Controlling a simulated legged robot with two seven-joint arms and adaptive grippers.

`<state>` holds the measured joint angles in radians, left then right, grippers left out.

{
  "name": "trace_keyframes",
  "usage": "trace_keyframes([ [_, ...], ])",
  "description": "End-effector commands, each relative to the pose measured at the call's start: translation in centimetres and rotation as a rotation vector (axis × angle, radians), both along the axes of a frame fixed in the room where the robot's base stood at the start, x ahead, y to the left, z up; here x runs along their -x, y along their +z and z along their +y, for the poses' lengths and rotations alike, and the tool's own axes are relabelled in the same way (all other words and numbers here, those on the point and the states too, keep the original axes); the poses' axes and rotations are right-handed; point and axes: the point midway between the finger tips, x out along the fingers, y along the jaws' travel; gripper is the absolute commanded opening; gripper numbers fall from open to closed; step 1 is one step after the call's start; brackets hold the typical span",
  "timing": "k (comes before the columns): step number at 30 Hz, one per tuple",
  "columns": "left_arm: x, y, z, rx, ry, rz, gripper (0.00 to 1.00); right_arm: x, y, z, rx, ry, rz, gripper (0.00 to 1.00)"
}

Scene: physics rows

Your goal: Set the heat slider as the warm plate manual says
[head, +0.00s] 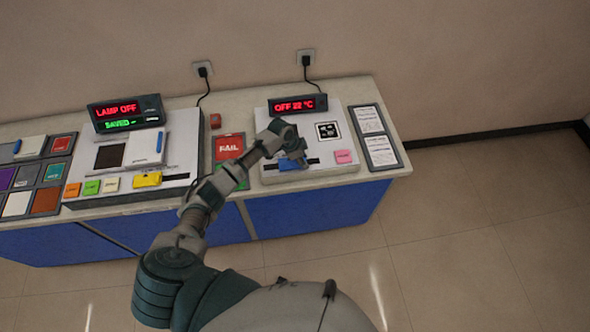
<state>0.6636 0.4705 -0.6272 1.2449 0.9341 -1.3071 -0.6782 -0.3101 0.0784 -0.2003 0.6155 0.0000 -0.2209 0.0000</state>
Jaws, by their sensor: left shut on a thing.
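The warm plate unit (335,170) is a pale box near the right end of the bench. Its display (297,104) reads "OFF 22 °C" in red. The heat slider's dark slot (313,160) runs along the front of its top, with a blue knob (287,164) on it. My left gripper (292,157) reaches down over the knob and is shut on it; the arm hides part of the unit's top. A framed board with two printed pages (381,151), perhaps the manual, lies right of the unit; its text is too small to read. My right gripper is out of view.
A second unit (185,142) stands left, its display (126,111) reading "LAMP OFF" and "SAVED". A red FAIL card (230,147) lies between the units. A pink button (343,156) sits right of the slider. Colour swatches (53,172) fill the bench's left end.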

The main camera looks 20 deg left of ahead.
Motion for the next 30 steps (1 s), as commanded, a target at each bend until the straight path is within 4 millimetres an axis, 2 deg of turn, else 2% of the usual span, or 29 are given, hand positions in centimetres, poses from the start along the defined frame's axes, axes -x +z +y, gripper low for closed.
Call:
trace_keyframes([
  [1, -0.4, 0.4, -1.6, 0.018, -0.010, 0.003, 0.00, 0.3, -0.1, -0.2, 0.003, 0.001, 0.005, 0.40],
  [4, -1.2, 0.3, -2.9, 0.022, -0.013, 0.005, 0.00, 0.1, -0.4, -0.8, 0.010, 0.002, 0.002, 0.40],
  [6, -1.5, 0.3, -3.5, 0.024, -0.013, 0.004, 0.00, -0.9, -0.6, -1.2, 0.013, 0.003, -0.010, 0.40],
  [10, -2.1, 0.3, -4.2, 0.024, -0.013, 0.002, 0.00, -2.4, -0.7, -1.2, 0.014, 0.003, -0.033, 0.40],
  [19, -2.3, 0.5, -4.7, 0.014, -0.009, 0.002, 0.00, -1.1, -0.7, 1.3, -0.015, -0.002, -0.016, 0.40],
  [20, -2.3, 0.5, -4.8, 0.014, -0.009, 0.001, 0.42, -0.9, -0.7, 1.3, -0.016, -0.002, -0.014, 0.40],
  [22, -2.4, 0.5, -4.8, 0.013, -0.009, 0.002, 0.59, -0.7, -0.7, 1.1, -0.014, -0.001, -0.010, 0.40],
  [23, -2.3, 0.5, -4.8, 0.013, -0.009, 0.003, 0.62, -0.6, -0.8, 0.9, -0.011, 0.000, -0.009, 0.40],
  [30, -2.2, 0.4, -4.6, 0.016, -0.011, 0.004, 0.62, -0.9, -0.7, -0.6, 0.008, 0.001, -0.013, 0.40],
])
